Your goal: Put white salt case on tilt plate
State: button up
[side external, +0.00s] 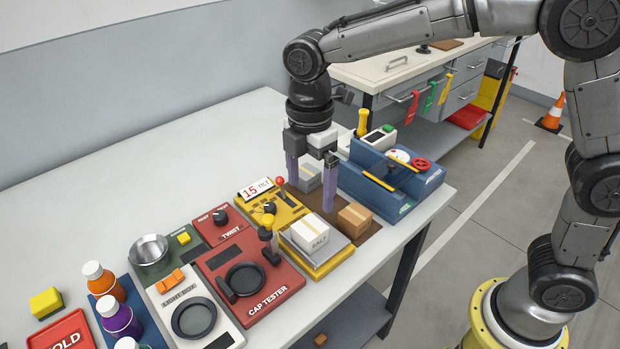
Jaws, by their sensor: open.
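The white salt case (309,235), a small box with a tan tape strip and "SALT" on its side, rests on the grey tilt plate (331,257) of the yellow tilt tester (270,206). My gripper (311,193) points down with its two purple fingers apart. It is behind the salt case, clear of it, over the brown mat. A second pale box (308,178) shows between and behind the fingers, partly hidden by them; I cannot tell whether they touch it. A brown carton (354,218) sits on the mat right of the fingers.
A blue machine (388,178) with a red knob stands close right of my gripper. The red cap tester (251,278), light box (194,318) and bottles (118,312) fill the front left. The table's back left (150,170) is clear. A drawer bench (400,70) stands behind.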

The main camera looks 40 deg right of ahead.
jog(key=shift+r, duration=0.5)
jog(key=s+d+r+m+t, duration=0.3)
jog(key=s+d+r+m, duration=0.3)
jog(key=s+d+m, duration=0.4)
jog(key=s+d+f+m+t, duration=0.2)
jog(key=s+d+m, duration=0.4)
jog(key=s, duration=0.5)
jog(key=shift+d+f+m+t, duration=0.15)
jog(key=shift+f+m+t, duration=0.15)
jog(key=shift+m, duration=0.7)
